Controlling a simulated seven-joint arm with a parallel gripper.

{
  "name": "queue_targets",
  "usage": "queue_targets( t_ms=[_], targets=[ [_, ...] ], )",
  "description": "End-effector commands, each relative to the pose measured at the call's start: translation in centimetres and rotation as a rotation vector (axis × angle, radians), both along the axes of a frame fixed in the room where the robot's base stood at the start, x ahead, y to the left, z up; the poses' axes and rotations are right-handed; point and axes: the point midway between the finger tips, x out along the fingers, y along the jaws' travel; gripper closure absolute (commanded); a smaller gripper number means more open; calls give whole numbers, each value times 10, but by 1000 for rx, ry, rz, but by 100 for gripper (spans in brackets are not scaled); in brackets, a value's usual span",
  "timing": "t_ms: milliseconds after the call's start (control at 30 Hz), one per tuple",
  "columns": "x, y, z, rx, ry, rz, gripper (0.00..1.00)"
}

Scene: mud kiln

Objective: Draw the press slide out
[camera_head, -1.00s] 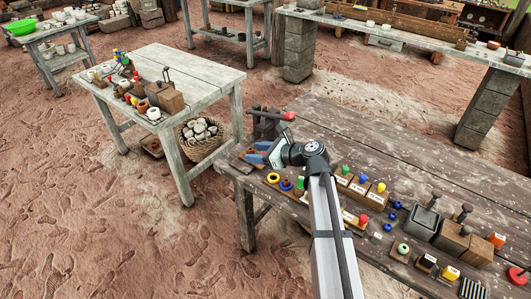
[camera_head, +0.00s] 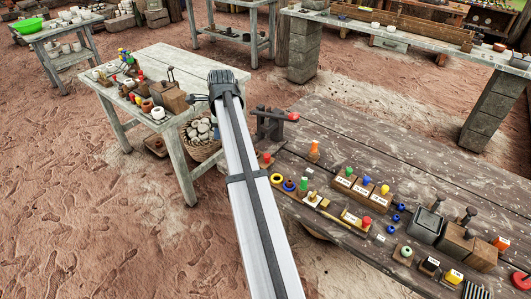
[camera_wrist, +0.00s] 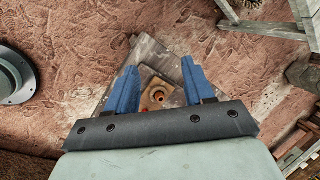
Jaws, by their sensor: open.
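A dark press-like device (camera_head: 270,122) with a red-tipped handle stands at the far left end of the dark wooden table (camera_head: 400,160). I cannot make out a separate slide on it. My gripper shows in the wrist view (camera_wrist: 160,88), its two blue fingers apart with nothing held. Below and between them is the table's corner, with a small wooden block bearing an orange-red piece (camera_wrist: 157,96).
Along the table's near side lie rings, coloured knobs on blocks (camera_head: 360,188) and weights (camera_head: 455,235). An orange peg (camera_head: 314,150) stands right of the device. A pale table (camera_head: 170,65) with small items and a basket (camera_head: 202,140) lie to the left.

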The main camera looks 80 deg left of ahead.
Motion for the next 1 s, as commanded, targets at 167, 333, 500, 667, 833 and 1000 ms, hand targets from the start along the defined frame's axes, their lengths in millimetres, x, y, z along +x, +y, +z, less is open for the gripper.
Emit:
queue_targets(
  t_ms=[167, 333, 500, 667, 833, 1000],
  targets=[
    [54, 4, -2, -81, -290, -12, 47],
    [92, -10, 4, -161, -483, -31, 47],
    [106, -25, 8, -233, -556, -28, 47],
    [108, -27, 1, -248, -557, -10, 47],
    [117, -27, -19, -248, -555, -11, 47],
    [128, -26, -47, -248, -554, -10, 47]
  ],
)
